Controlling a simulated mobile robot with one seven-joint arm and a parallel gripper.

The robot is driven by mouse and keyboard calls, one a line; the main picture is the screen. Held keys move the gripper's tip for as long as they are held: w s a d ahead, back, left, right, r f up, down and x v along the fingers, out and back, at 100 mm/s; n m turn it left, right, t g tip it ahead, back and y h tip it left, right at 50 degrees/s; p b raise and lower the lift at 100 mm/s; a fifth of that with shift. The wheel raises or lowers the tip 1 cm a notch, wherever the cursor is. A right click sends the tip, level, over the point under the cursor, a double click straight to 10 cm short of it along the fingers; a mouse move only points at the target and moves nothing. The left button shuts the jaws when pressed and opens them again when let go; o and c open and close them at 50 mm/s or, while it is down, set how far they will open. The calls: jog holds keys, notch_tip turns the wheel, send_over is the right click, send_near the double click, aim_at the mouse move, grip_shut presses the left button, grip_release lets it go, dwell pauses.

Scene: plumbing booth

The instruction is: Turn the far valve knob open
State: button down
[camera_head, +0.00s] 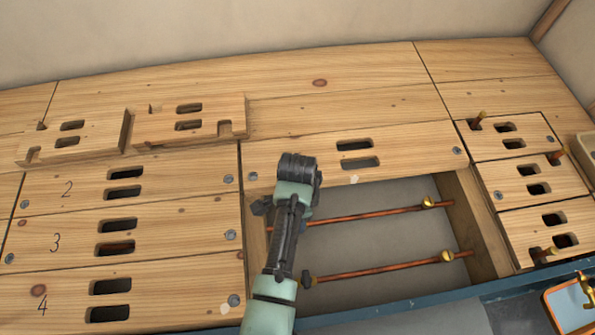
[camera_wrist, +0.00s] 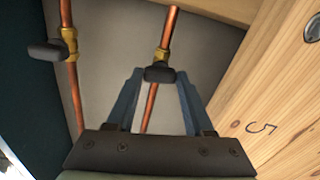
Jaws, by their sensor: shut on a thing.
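In the wrist view, the far valve knob (camera_wrist: 160,74) is a dark bar on a brass valve body (camera_wrist: 161,55). It lies across the right-hand copper pipe (camera_wrist: 168,30). My gripper (camera_wrist: 160,76) is shut on this knob, with a blue finger on each side. The near valve's dark knob (camera_wrist: 44,51) sits on the left-hand pipe, apart from the fingers. In the head view, the far pipe (camera_head: 370,214) runs behind my arm, which hides the grip. The near knob (camera_head: 307,279) shows there on the near pipe (camera_head: 385,267).
The pipes run through an open bay (camera_head: 370,240) in the wooden bench, with a wood wall (camera_head: 475,225) at its right. Slotted panels surround it. Two loose slotted boards (camera_head: 190,118) lie at the back left. A tray with a brass tap (camera_head: 587,290) is at the lower right.

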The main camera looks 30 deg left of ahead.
jog(key=n+p, duration=0.1)
jog(key=p, duration=0.1)
jog(key=n+p, duration=0.2)
jog(key=shift+d+r+n, duration=0.1)
jog(key=shift+r+n, duration=0.2)
jog(key=n+p, duration=0.3)
jog(key=n, duration=0.1)
jog(key=shift+f+n, duration=0.15)
jog(key=shift+n, duration=0.15)
jog(key=n+p, duration=0.1)
jog(key=n, duration=0.3)
jog(key=shift+f, duration=0.1)
jog(key=shift+n+p, duration=0.6)
jog(key=shift+n, duration=1.4)
jog(key=shift+c, duration=1.4)
grip_release()
notch_tip(320, 180, up, 13)
jog(key=p, duration=0.9)
